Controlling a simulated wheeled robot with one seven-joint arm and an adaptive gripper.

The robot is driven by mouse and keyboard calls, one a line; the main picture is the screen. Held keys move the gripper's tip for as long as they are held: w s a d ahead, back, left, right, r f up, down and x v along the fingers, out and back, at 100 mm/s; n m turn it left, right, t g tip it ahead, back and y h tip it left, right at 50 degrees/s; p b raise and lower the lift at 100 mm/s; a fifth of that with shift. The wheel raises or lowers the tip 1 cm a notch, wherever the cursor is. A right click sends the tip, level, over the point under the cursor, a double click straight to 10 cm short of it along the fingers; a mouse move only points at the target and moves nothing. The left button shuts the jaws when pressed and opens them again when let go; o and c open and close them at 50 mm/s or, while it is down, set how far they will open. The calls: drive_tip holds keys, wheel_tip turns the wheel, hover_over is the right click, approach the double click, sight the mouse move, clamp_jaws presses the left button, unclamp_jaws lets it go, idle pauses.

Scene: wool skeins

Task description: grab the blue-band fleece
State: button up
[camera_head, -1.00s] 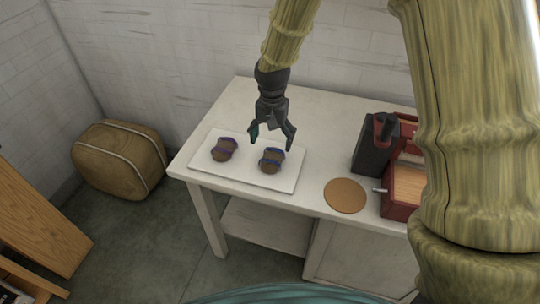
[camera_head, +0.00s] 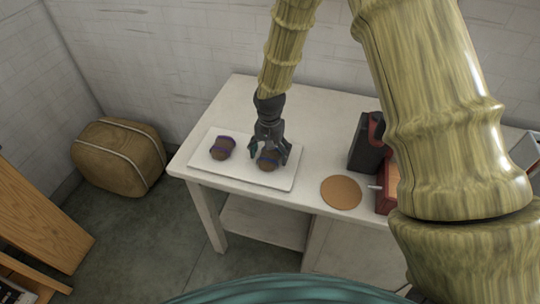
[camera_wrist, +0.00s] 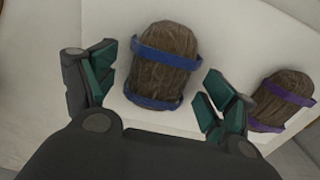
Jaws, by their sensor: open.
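The blue-band fleece (camera_wrist: 165,66) is a brown woolly bundle with two blue bands. It lies on a white board (camera_head: 205,171) on the table, and in the head view the fleece (camera_head: 267,163) is partly hidden by my gripper. A second brown fleece with purple bands (camera_head: 222,148) lies to its left on the board; in the wrist view this purple-band fleece (camera_wrist: 280,98) is at the right. My gripper (camera_head: 267,158) is open just above the blue-band fleece. In the wrist view the fingers of my gripper (camera_wrist: 155,97) stand on either side of its near end.
A round brown mat (camera_head: 341,192) lies right of the board on the white table (camera_head: 310,118). A dark grey and red machine (camera_head: 368,145) stands further right. A brown padded bag (camera_head: 118,158) sits on the floor at the left.

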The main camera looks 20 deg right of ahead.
drive_tip(key=shift+f, duration=0.3)
drive_tip(key=c, duration=1)
drive_tip(key=shift+o, duration=0.2)
drive_tip(key=shift+r, duration=0.2)
